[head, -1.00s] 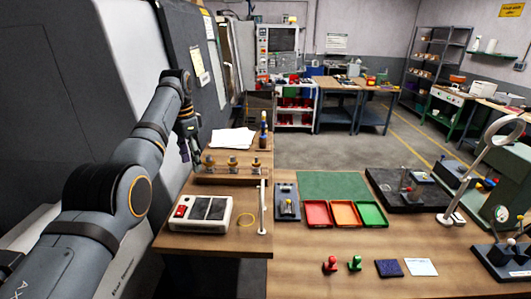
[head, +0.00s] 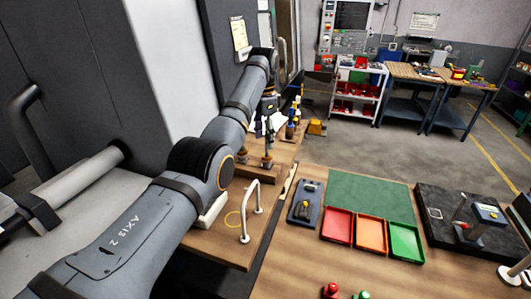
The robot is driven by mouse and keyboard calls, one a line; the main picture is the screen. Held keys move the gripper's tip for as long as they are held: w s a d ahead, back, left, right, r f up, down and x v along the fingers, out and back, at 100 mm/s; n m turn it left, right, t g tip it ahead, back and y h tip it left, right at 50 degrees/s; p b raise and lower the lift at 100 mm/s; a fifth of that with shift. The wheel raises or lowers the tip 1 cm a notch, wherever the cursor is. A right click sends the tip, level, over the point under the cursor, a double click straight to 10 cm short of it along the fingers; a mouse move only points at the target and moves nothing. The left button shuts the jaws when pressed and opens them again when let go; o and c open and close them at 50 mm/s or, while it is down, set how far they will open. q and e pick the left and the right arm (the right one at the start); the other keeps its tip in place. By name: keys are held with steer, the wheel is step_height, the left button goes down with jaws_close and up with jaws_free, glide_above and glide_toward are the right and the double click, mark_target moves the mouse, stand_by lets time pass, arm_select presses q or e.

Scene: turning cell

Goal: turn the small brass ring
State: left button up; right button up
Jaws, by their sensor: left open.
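Brass-coloured pieces (head: 267,162) stand on a wooden rack on the side bench; at least two show, and my left arm hides part of the rack. Which of them is the small brass ring I cannot tell. My left gripper (head: 268,118) points down above the back of the rack, apart from the pieces. It is open, and its fingertips are small and hard to make out. My right gripper is out of view.
A white rail (head: 246,212) stands up near the bench edge. Red (head: 338,226), orange (head: 371,235) and green (head: 406,243) trays sit beside a green mat (head: 370,194). A dark machine wall is close on the left.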

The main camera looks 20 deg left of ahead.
mark_target(267, 157)
arm_select(q)
steer(key=f, duration=0.1)
steer(key=f+p, duration=0.1)
steer(key=f, duration=0.1)
steer(key=w+d+f+p, duration=0.1)
steer(key=f, duration=0.1)
steer(key=shift+w+d+f, duration=0.1)
steer(key=shift+f, duration=0.1)
steer(key=shift+s+a+f, duration=0.1)
steer(key=shift+s+a, duration=0.1)
steer(key=shift+s, duration=0.1)
steer(key=shift+c, duration=1.6)
steer(key=c, duration=0.8)
steer(key=shift+c, duration=0.2)
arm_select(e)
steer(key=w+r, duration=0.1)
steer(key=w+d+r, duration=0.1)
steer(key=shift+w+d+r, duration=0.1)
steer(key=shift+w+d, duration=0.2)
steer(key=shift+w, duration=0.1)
